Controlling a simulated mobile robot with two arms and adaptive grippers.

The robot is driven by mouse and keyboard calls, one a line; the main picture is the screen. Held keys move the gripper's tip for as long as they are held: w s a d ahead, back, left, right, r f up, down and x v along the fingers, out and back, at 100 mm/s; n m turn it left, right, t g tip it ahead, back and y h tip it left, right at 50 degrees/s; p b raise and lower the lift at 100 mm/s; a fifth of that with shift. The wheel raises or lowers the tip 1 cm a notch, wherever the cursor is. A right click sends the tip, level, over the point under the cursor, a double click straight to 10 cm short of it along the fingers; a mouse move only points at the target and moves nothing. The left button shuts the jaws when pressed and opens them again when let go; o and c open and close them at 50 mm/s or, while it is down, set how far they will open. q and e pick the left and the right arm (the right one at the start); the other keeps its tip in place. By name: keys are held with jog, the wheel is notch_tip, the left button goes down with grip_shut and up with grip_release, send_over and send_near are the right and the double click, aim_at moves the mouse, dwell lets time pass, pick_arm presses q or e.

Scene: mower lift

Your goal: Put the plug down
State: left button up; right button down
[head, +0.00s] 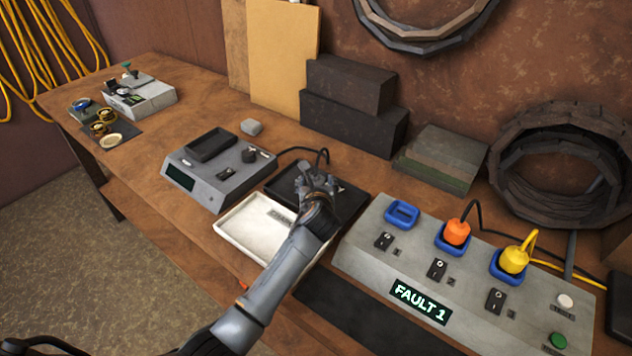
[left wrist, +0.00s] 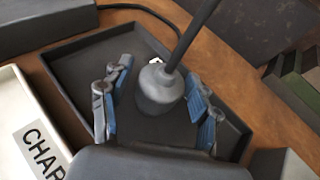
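The grey plug (left wrist: 158,90) stands in the dark tray (left wrist: 80,62), its dark cable rising from its top in the left wrist view. My left gripper (left wrist: 158,108) has its two blue-padded fingers on either side of the plug. A gap shows between the left pad and the plug; the right pad is very close to it. The fingers look open around it. In the head view my left gripper (head: 318,185) is low over the dark tray (head: 350,205) and mostly hides the plug. My right gripper is not in view.
A white tray (head: 243,232) lies left of the dark one. A grey device with a screen (head: 215,185) stands behind it. At right, a grey panel (head: 375,235) reading FAULT 1 holds an orange plug (head: 456,232) and a yellow plug (head: 514,260). Dark blocks (head: 350,120) stand behind.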

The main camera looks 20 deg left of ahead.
pick_arm(q)
jog(key=shift+r, duration=0.15)
jog(key=v, duration=1.2)
dwell(0.3)
